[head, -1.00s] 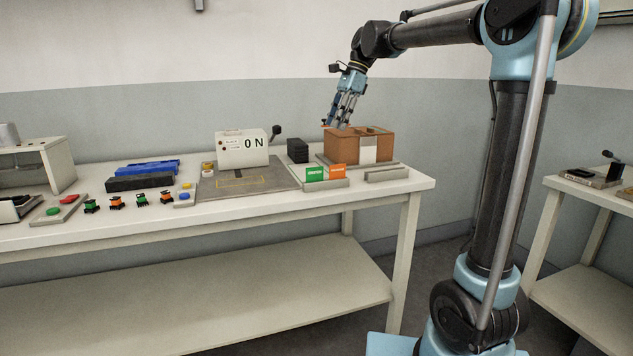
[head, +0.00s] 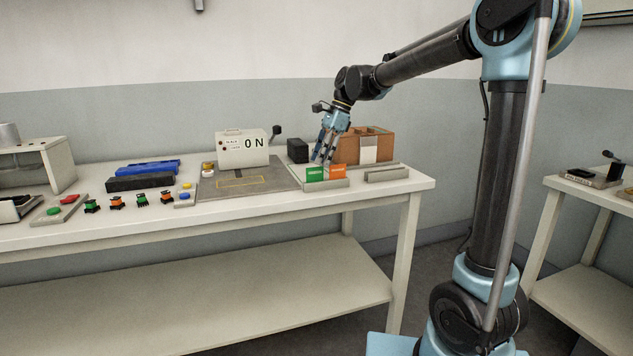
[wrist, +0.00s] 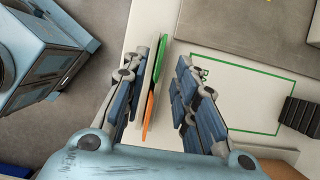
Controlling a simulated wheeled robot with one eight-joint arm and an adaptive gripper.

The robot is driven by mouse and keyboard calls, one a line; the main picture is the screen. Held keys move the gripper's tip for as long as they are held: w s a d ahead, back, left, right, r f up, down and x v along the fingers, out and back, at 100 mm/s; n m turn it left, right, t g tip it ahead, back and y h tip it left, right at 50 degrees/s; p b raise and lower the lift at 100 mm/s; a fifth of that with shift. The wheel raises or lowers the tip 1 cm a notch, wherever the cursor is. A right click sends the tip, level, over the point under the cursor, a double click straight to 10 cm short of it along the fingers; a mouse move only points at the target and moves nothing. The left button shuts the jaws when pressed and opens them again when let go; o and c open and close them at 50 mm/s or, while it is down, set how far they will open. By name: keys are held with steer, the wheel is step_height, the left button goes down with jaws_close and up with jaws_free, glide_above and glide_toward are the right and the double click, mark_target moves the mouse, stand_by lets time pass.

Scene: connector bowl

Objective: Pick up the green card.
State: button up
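The green card (head: 315,174) stands upright in a low grey holder (head: 327,185) at the front right of the table. An orange card (head: 338,171) stands beside it on the right. My gripper (head: 322,160) is tilted just above and behind the cards in the head view. In the wrist view, my open gripper (wrist: 164,58) has a finger on each side of the card row. The green card (wrist: 161,52) shows edge-on near the fingertips, and the orange card (wrist: 149,112) is closer to the palm. I cannot tell whether either finger touches a card.
A brown box (head: 375,146) stands behind the cards, and a black block (head: 297,150) is to its left. An empty-looking grey holder (head: 387,174) lies on the right. A grey plate (head: 218,188) with a white "ON" box (head: 241,150) is on the left.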

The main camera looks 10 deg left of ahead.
mark_target(315, 169)
steer(key=x, duration=0.5)
steer(key=shift+a+r, duration=0.15)
jaws_close()
